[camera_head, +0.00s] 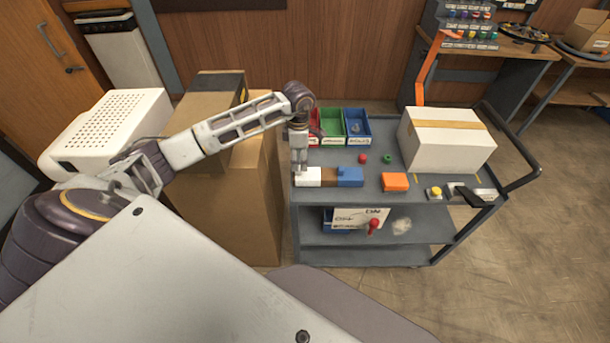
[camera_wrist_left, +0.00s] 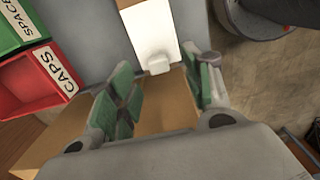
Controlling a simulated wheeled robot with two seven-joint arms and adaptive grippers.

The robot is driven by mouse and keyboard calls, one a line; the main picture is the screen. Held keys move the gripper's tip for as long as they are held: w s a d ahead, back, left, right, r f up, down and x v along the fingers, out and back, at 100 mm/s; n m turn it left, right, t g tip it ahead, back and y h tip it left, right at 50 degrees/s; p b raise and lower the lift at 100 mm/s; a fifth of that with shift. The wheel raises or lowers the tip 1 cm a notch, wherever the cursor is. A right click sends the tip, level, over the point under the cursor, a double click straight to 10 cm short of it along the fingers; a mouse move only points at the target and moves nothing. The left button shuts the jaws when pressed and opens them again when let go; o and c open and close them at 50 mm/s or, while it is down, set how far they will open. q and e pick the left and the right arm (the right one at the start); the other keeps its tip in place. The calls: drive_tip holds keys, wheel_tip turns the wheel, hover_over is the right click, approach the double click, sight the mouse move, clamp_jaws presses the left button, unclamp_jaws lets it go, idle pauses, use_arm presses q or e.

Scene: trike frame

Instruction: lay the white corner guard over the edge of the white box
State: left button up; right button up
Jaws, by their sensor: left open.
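The white box (camera_head: 430,151) with a tan tape strip stands on the right part of the grey cart's top. A white piece (camera_head: 312,178), which looks like the corner guard, lies at the cart's left edge in a row with a brown piece (camera_head: 329,177) and a blue one (camera_head: 350,177). My left gripper (camera_head: 299,169) points down over the white piece's left end. In the left wrist view the green-padded fingers of my left gripper (camera_wrist_left: 160,72) are apart, with the white piece (camera_wrist_left: 150,35) and its small tab beyond and between them; contact cannot be told. My right gripper is not in view.
Red, green (camera_head: 332,126) and blue (camera_head: 357,126) bins stand at the cart's back. An orange block (camera_head: 395,182), a red knob (camera_head: 362,158), a green ring (camera_head: 387,159) and a yellow button (camera_head: 436,192) lie between. Tall cardboard boxes (camera_head: 225,190) stand left of the cart.

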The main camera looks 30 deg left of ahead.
sight(308, 174)
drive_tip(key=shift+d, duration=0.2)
use_arm(q)
drive_tip(key=shift+f, duration=0.45)
wheel_tip(308, 174, down, 3)
drive_tip(key=shift+w+r+p, duration=0.1)
drive_tip(key=shift+w+p, duration=0.05)
drive_tip(key=shift+p, duration=0.4)
drive_tip(key=shift+f, duration=0.75)
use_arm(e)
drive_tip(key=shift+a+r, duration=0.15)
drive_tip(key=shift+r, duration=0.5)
use_arm(q)
drive_tip(key=c, duration=0.9)
drive_tip(key=shift+c, duration=0.2)
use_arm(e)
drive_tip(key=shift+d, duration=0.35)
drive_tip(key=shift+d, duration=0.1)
